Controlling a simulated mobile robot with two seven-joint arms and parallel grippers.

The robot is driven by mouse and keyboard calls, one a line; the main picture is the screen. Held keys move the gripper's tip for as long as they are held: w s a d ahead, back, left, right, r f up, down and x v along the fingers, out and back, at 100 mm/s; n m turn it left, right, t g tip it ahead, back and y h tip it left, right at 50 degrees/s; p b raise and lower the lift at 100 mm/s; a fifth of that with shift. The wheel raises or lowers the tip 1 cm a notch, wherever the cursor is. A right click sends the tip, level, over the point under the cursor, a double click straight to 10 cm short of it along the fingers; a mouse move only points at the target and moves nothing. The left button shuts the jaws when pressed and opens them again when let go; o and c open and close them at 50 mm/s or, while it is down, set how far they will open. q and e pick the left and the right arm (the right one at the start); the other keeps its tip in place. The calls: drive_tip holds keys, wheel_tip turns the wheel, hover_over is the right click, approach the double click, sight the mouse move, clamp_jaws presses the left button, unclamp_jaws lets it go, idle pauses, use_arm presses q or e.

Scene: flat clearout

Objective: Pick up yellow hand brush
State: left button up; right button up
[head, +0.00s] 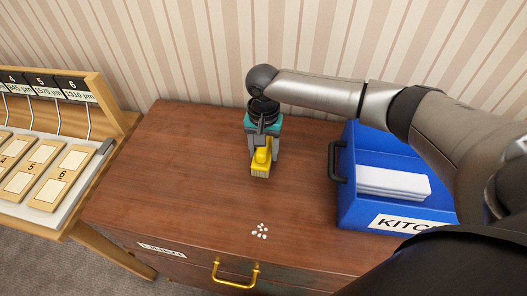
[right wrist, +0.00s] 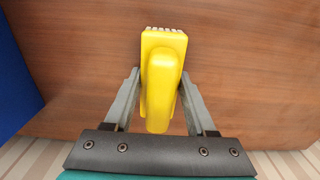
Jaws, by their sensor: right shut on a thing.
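The yellow hand brush (head: 261,167) is at the back middle of the wooden chest top, with its bristle end toward the front. My right gripper (head: 263,150) comes down over it from behind and is shut on it. In the right wrist view, the brush's yellow handle (right wrist: 160,85) lies between the two grey fingers (right wrist: 160,77), with pale bristle tufts at its far end. I cannot tell whether the brush touches the wood or is just above it. My left gripper is not in view.
A blue crate (head: 350,205) lettered "KITC…" stands on the right, holding a white stack (head: 393,182). Small white bits (head: 260,231) lie near the chest's front edge. A wooden rack with hooks and numbered tags (head: 40,170) stands left. The chest's left top is clear.

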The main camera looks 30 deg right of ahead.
clamp_jaws()
wheel_tip(320, 180, up, 20)
drive_tip(key=p, duration=0.4)
